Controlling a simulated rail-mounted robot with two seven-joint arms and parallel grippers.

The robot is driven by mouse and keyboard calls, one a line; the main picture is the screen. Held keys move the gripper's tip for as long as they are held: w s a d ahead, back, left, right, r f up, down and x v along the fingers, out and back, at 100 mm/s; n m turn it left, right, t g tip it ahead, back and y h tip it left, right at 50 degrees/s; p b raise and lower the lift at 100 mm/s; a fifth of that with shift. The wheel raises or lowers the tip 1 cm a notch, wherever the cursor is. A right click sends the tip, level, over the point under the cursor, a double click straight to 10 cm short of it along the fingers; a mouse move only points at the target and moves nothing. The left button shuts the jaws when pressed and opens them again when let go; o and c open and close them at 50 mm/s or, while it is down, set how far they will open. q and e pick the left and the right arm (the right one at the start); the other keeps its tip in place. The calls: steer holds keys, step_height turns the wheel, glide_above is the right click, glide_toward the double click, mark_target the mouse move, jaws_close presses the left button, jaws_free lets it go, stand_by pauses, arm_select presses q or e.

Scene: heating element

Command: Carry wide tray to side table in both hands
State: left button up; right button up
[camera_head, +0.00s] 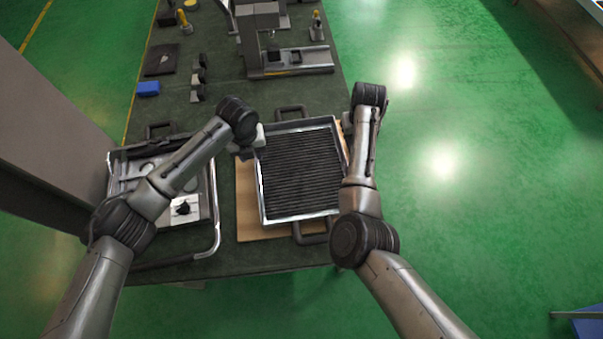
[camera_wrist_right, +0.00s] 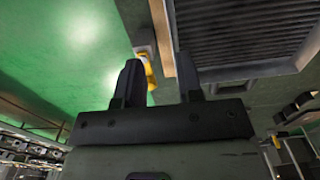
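The wide tray (camera_head: 328,211) is a shallow metal frame with a dark ridged inside and black handles at its far and near ends. It lies on a tan board on the dark green workbench. My left gripper (camera_head: 252,142) is at the tray's left rim near the far corner; its finger gap cannot be made out. My right gripper, mostly hidden under its arm in the head view, is at the tray's right side. In the right wrist view its fingers (camera_wrist_right: 160,84) stand apart, close to the tray's edge (camera_wrist_right: 255,72). Contact is unclear.
A second metal tray (camera_head: 217,195) with parts in it stands left of the wide tray. A machine (camera_head: 285,60), a blue block (camera_head: 148,88) and small tools occupy the far bench. A blue-topped surface (camera_head: 588,325) shows at lower right. Green floor is clear on the right.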

mark_target(256, 172)
arm_select(q)
steer(key=shift+w+a+r+m, duration=0.15)
steer(key=shift+w+a+m, duration=0.15)
steer(key=shift+w+a, duration=0.15)
arm_select(e)
steer(key=shift+w+a+r, duration=0.2)
steer(key=shift+w+a, duration=0.1)
steer(key=shift+a, duration=0.25)
